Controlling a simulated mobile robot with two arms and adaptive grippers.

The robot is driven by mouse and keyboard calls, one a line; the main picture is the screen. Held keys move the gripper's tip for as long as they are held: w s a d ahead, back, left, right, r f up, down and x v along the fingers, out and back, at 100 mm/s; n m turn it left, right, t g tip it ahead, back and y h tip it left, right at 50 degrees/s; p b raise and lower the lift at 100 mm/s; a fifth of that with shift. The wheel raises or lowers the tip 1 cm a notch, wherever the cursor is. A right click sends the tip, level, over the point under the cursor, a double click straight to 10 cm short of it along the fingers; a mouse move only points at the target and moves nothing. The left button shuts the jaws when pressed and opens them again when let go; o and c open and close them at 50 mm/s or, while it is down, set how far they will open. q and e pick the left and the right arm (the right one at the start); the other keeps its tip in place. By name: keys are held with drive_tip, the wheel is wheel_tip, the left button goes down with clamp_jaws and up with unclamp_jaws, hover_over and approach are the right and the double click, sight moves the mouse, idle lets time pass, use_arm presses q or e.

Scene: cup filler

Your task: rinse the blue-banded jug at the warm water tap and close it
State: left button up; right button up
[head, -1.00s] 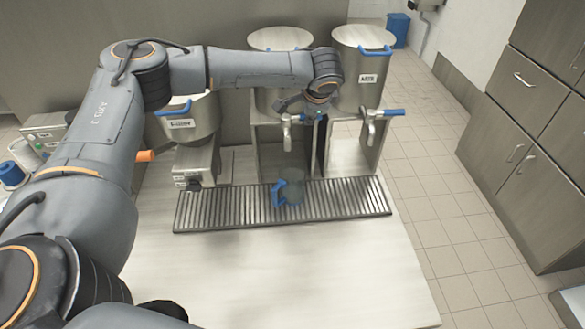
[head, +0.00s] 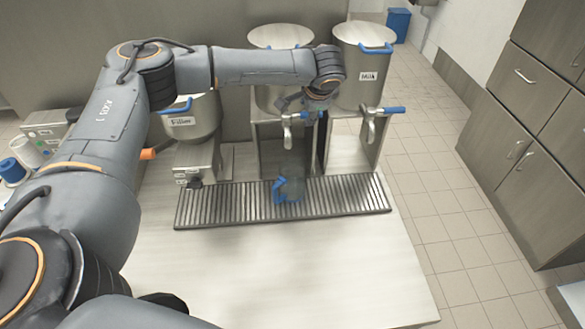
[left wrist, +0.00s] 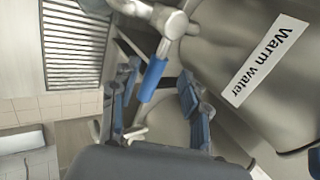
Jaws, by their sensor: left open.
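The blue-banded jug (head: 292,188) stands on the drip grate (head: 230,206) below the warm water tap, its blue handle to the left. The bluish, see-through jug is hard to make out against the grate; I cannot tell whether water runs into it. The warm water tap (head: 287,132) is partly hidden by my left gripper (head: 312,108). In the left wrist view the tap's blue lever (left wrist: 154,76) lies between the open fingers of the gripper (left wrist: 158,98), with a gap on both sides. The "Warm water" label (left wrist: 265,60) is on the tank beside it.
The milk tank (head: 362,80) with its own blue-levered tap (head: 372,130) stands just right of the gripper. A filter-labelled pot (head: 188,118) stands on the left. The counter (head: 280,270) in front of the grate is clear.

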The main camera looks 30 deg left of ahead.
use_arm(q)
drive_tip(key=shift+d, duration=0.1)
drive_tip(key=v, duration=1.2)
